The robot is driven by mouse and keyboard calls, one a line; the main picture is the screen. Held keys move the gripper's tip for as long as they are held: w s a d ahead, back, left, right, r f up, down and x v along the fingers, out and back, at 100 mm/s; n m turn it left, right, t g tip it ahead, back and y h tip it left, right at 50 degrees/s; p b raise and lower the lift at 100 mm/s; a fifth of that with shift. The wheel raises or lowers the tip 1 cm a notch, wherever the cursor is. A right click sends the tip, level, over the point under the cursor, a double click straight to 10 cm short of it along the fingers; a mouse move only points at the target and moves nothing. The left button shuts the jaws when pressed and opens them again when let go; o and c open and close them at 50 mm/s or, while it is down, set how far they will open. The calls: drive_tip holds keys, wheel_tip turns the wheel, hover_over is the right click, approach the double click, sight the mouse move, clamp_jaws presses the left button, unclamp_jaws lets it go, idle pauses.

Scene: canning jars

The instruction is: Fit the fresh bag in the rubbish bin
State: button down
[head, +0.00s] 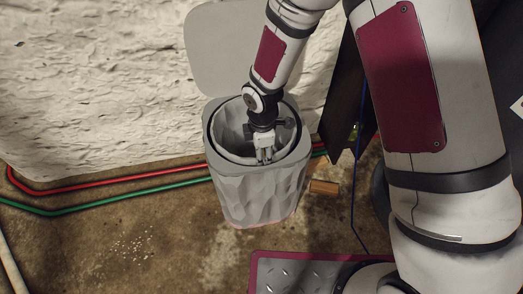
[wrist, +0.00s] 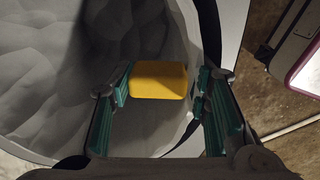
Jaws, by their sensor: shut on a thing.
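The rubbish bin (head: 250,195) is grey with a faceted outside and stands on the floor by the wall. Its lid (head: 222,50) is open and leans back. My gripper (head: 264,157) points down into the round mouth of the bin. In the wrist view my gripper (wrist: 162,88) is shut on a yellow block-like piece (wrist: 159,80) between its two green-padded fingers. Grey faceted lining (wrist: 50,60) curves around the fingers. I cannot tell whether the yellow piece is part of the fresh bag. In the head view my gripper hides it.
A rough white wall (head: 90,80) stands behind the bin. A red pipe (head: 110,180) and a green pipe (head: 120,196) run along its foot. A small orange-brown block (head: 324,187) lies right of the bin. The floor at left is mostly clear.

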drive_tip(key=c, duration=1.2)
unclamp_jaws()
drive_tip(key=shift+o, duration=0.2)
wheel_tip(320, 180, up, 13)
drive_tip(key=p, duration=0.5)
drive_tip(key=shift+s, duration=0.25)
drive_tip(key=shift+d+r, duration=0.1)
